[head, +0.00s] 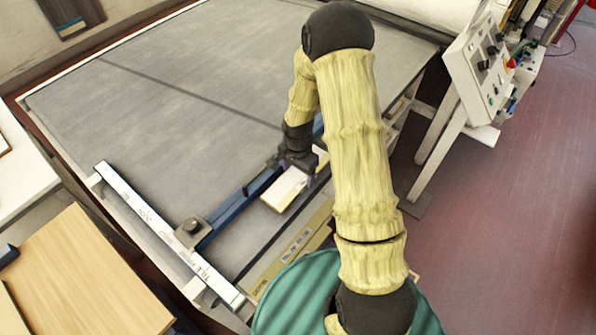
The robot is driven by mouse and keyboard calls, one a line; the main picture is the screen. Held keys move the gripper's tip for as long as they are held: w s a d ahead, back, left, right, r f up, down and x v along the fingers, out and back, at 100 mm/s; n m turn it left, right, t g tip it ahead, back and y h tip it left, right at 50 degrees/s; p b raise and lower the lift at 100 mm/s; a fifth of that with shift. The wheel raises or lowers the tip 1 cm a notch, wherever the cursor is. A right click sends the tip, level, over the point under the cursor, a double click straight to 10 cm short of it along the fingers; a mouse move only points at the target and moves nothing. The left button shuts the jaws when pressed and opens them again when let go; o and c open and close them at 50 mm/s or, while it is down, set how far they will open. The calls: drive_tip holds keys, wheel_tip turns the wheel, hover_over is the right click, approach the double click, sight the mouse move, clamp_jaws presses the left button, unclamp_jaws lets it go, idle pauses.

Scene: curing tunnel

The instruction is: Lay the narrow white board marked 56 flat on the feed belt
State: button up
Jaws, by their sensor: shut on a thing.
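A narrow white board (285,189) with pale wood-coloured edges is at my gripper (297,170). My gripper is shut on its far end, and the rest of the board sticks out toward the lower left. The number on the board cannot be read from here. The board is over the near part of the grey feed belt (190,95); whether it touches the belt cannot be told. My arm hides part of the belt's right side.
A blue bar (232,207) with a dark clamp crosses the near belt, beside the board. A white ruled rail (165,232) runs along the left front. A control panel (490,65) stands at the right. Wooden boards (85,275) lie at lower left. The far belt is clear.

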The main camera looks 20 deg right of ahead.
sight(298, 176)
drive_tip(key=shift+f, duration=0.2)
drive_tip(key=shift+f, duration=0.2)
drive_tip(key=o, duration=0.8)
drive_tip(key=shift+c, duration=0.2)
drive_tip(key=shift+r, duration=0.1)
drive_tip(key=shift+r, duration=0.1)
wheel_tip(298, 176, up, 12)
drive_tip(key=b, duration=0.2)
drive_tip(key=shift+b, duration=0.3)
